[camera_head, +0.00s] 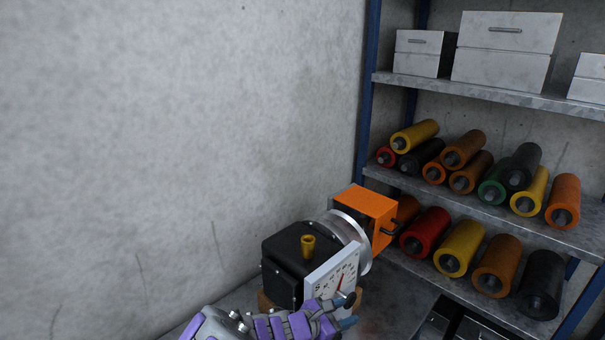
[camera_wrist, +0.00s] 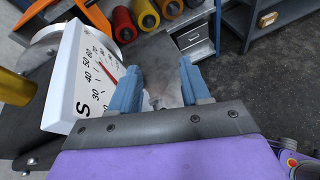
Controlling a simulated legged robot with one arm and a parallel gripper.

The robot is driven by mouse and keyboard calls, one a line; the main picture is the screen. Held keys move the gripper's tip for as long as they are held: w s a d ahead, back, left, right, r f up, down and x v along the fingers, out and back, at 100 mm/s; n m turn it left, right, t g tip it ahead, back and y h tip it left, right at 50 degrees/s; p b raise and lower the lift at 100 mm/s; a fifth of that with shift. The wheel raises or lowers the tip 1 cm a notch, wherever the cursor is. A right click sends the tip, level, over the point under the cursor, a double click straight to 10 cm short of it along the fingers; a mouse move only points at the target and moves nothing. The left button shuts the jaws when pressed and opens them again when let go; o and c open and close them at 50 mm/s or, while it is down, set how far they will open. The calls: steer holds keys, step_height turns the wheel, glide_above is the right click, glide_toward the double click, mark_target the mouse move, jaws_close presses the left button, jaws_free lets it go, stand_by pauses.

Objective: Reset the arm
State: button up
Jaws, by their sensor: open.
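My purple arm and gripper (camera_head: 345,312) show at the bottom of the head view, in front of a machine with a dial. In the wrist view my gripper (camera_wrist: 168,84) has two blue fingers standing apart, with nothing held between them. The machine (camera_head: 288,262) is a black block with a brass fitting on top and an orange housing (camera_head: 366,212) behind a metal disc. Its white dial panel (camera_head: 334,274) has a red needle. In the wrist view the dial (camera_wrist: 92,75) is just left of the left finger; I cannot tell if they touch.
A blue-framed shelf (camera_head: 470,195) at the right holds several coloured rollers (camera_head: 459,248) and grey metal boxes (camera_head: 505,50). A bare concrete wall (camera_head: 180,140) fills the left. In the wrist view, open dark floor (camera_wrist: 250,75) lies at the right, with a grey cabinet (camera_wrist: 197,42) beyond the fingers.

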steer(key=s+d+r+m+g+y+b, duration=0.1)
steer(key=s+d+r+m+g+b, duration=0.1)
steer(key=s+d+m+g, duration=0.4)
steer(key=s+d+r+m+g+y+b, duration=0.1)
steer(key=s+d+r+m+g+b, duration=0.15)
steer(key=s+d+m, duration=0.7)
steer(key=s+a+m+y+b, duration=0.1)
steer(key=s+a+m+y, duration=0.1)
steer(key=s, duration=0.5)
steer(key=s+a+f+m+y+b, duration=0.1)
steer(key=s+a+m+y, duration=0.2)
steer(key=s, duration=0.4)
steer(key=s+a+f+m+g+y+b, duration=0.1)
steer(key=s+a+m+y+b, duration=0.1)
steer(key=s+a+y, duration=0.2)
steer(key=s+a, duration=0.2)
steer(key=s, duration=0.1)
steer(key=shift+a+f+y, duration=0.15)
steer(key=shift+f+y, duration=0.1)
steer(key=shift+y, duration=0.05)
